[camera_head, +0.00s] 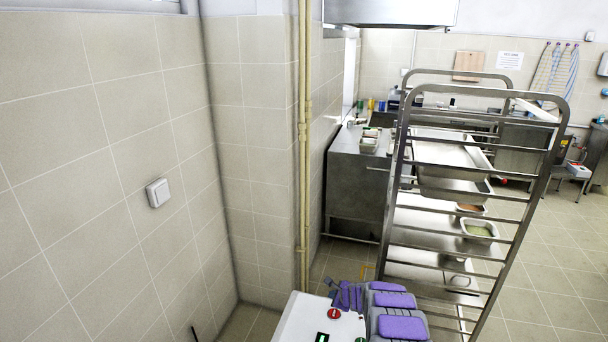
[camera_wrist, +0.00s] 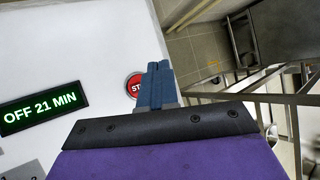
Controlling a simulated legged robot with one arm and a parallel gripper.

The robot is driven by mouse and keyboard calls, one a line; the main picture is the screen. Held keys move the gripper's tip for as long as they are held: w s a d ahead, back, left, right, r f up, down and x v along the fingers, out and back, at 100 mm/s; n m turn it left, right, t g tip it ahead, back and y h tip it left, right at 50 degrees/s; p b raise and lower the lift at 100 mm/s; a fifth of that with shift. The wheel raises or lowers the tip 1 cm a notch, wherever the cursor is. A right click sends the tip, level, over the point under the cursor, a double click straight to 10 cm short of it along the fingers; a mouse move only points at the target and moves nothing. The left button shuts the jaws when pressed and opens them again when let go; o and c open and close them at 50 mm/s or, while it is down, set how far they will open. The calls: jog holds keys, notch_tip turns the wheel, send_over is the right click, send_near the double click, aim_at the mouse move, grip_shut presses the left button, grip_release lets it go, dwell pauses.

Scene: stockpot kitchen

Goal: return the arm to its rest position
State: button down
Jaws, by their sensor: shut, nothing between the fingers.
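My gripper (camera_wrist: 160,68) shows in the wrist view as two blue fingers pressed together, with nothing between them. Its fingertips are in front of a red stop button on a white panel, and I cannot tell whether they touch it. In the head view my gripper (camera_head: 331,283) is at the bottom centre, at the left end of my grey and purple arm. The arm is folded close in, near the white panel's right side. I cannot tell whether that panel is part of my body.
A tall steel tray rack (camera_head: 478,200) stands just right of and beyond my arm, holding trays. A tiled wall (camera_head: 100,160) with a white switch (camera_head: 158,193) is at left. A yellow pipe (camera_head: 303,140) runs down the wall corner. Open floor (camera_head: 540,285) lies right of the rack.

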jog(key=s+a+r+n+g+y, duration=0.1)
jog(key=s+a+r+n, duration=0.25)
jog(key=r, duration=0.55)
jog(key=s+a+r+n+g+y, duration=0.1)
jog(key=s+a+r+n, duration=0.25)
jog(key=r, duration=0.45)
jog(key=s+a+r+n+g, duration=0.35)
jog(key=s+r+n, duration=0.25)
jog(key=s+r, duration=0.8)
jog(key=s+d+r+n+g+h, duration=0.1)
jog(key=s+d+n+h, duration=0.1)
jog(key=s, duration=1.2)
jog(key=s+d+r+n+g+h, duration=0.1)
jog(key=s+d, duration=0.4)
jog(key=s, duration=1)
jog(key=s+d+r+n+g+h+b, duration=0.1)
jog(key=s+d+n+g+h, duration=0.1)
jog(key=s, duration=1.2)
jog(key=d+n+h, duration=0.1)
jog(key=d+n, duration=0.1)
jog(key=n, duration=0.1)
jog(key=shift+s+r+n, duration=0.3)
jog(key=shift+s, duration=0.05)
jog(key=shift+d+g, duration=0.1)
jog(key=shift+g, duration=0.15)
